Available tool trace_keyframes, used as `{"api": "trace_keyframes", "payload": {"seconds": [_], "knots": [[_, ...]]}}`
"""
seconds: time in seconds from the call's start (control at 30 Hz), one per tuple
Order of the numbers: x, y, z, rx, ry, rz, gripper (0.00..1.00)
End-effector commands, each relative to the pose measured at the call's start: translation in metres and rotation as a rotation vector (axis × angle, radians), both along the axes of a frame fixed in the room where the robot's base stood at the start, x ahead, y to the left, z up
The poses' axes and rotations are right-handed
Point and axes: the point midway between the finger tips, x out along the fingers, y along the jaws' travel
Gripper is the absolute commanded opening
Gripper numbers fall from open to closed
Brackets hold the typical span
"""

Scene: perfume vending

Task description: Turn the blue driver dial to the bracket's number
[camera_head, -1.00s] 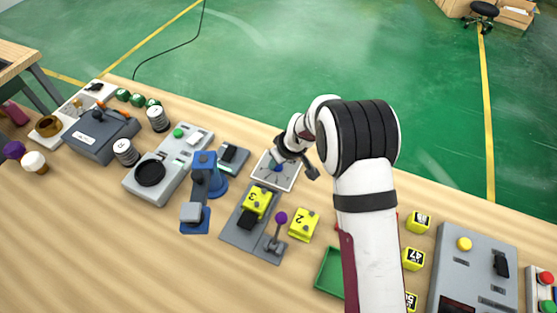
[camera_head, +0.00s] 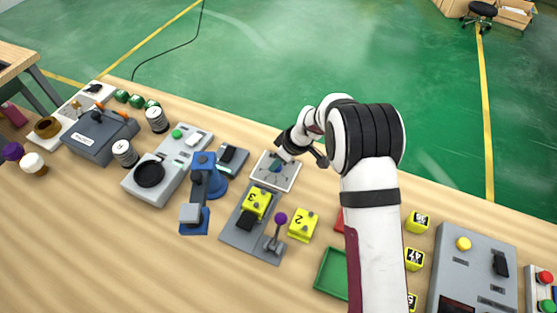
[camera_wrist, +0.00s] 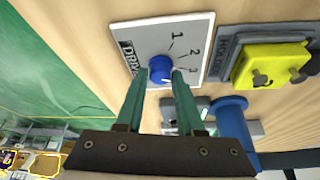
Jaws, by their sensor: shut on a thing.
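The blue driver dial (camera_wrist: 161,68) sits on a white plate (camera_wrist: 150,35) with printed numbers; 1, 2 and 3 are readable in the wrist view. My gripper (camera_wrist: 160,75) has its teal fingers on either side of the dial, shut on it. I cannot tell which number the dial points to. In the head view, my gripper (camera_head: 277,164) is over the plate (camera_head: 285,182) and largely hides the dial. A yellow block marked 3 (camera_head: 256,201) sits on a grey fixture (camera_head: 240,236); the wrist view shows yellow block (camera_wrist: 268,64) too.
A yellow block marked 2 (camera_head: 302,223) stands right of a purple-knobbed lever (camera_head: 280,219). A blue press-like device (camera_head: 204,180) stands left of the fixture. A green tray (camera_head: 331,272) lies at front right, partly behind my arm. The front left of the table is clear.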

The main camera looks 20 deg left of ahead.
Motion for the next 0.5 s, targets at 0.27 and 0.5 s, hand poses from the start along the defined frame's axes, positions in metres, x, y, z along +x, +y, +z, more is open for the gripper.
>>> {"api": "trace_keyframes", "payload": {"seconds": [0.27, 0.5], "knots": [[0.0000, -0.0008, -0.0005, -0.001, 0.000, -0.001, 0.60], [-0.0001, -0.0004, -0.0004, -0.001, 0.000, -0.001, 0.67]]}}
